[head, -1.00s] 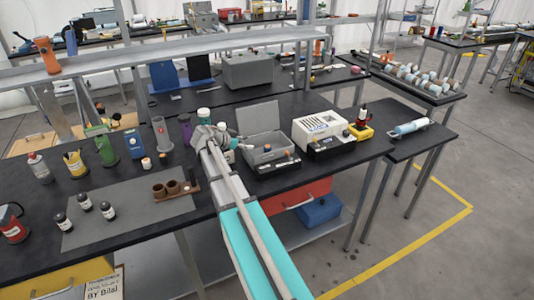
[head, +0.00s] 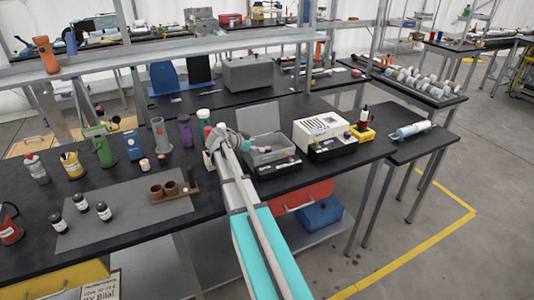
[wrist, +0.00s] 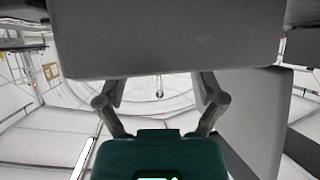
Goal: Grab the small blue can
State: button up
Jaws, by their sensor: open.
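A small blue can-like container (head: 134,145) stands upright on the black bench in the head view, between a green container and a clear grey cylinder. It is the likely blue can, but its details are too small to tell. My gripper (head: 212,150) is at the far end of my arm, to the right of the blue container and clearly apart from it. In the wrist view my gripper (wrist: 159,95) has its two fingers spread wide, with nothing held between them. I cannot make out the blue container in the wrist view.
A green container (head: 104,151), a grey cylinder (head: 160,135) and a purple bottle (head: 185,130) stand close to the blue container. A brown wooden holder (head: 175,192) lies on a grey mat (head: 125,222). An open grey box (head: 272,164) is right of my gripper.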

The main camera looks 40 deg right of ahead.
aim_at(267, 148)
jog(key=b+x, duration=0.2)
jog(key=x, duration=0.1)
jog(key=shift+d+f, duration=0.2)
jog(key=shift+f, duration=0.15)
jog(key=shift+d+f, duration=0.2)
jog(key=shift+d, duration=0.4)
jog(key=c, duration=1)
